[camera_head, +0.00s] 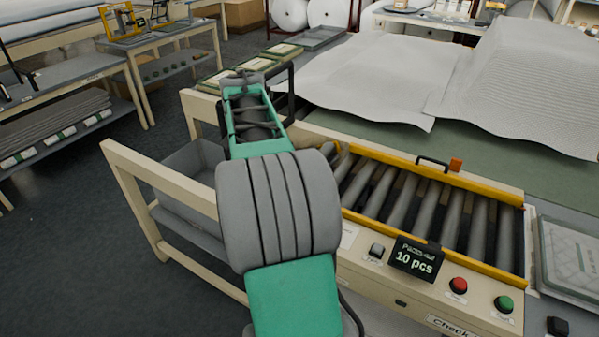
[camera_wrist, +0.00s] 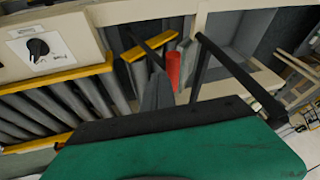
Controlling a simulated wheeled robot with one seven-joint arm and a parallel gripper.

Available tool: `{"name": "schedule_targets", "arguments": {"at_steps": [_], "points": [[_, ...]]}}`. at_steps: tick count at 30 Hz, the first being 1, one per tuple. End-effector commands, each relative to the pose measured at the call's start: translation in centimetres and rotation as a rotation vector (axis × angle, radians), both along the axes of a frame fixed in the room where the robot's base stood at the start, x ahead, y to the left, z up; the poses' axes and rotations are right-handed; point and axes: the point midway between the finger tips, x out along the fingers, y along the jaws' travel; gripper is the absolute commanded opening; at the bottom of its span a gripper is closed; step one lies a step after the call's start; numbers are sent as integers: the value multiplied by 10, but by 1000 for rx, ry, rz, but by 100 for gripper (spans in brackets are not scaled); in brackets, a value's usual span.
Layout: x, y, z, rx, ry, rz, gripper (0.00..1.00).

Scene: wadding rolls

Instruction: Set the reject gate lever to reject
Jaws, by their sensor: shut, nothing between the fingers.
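In the wrist view my gripper (camera_wrist: 158,82) is shut, with its grey fingers together and nothing between them. A small upright red piece (camera_wrist: 173,71) shows just beyond and right of the fingertips, beside a grey part and a yellow rail end. It may be the reject gate lever's grip, but I cannot tell for sure, nor whether the fingers touch it. The lever is hidden there behind my arm.
The roller conveyor (camera_head: 402,207) with yellow rails lies right of my arm. Its front panel has a display (camera_head: 415,259), a red button (camera_head: 458,285) and a green one (camera_head: 504,304). A black knob (camera_wrist: 38,47) shows on the panel. Black bars (camera_wrist: 240,75) rise close around my gripper.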

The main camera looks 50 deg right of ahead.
Motion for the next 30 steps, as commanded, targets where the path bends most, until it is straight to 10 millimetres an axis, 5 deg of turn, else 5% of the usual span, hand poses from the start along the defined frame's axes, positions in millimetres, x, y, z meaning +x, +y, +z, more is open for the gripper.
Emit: {"name": "schedule_targets", "arguments": {"at_steps": [12,30], "points": [[30,5,-5,-1,0,3,0],[34,5,-8,1,2,4,0]]}}
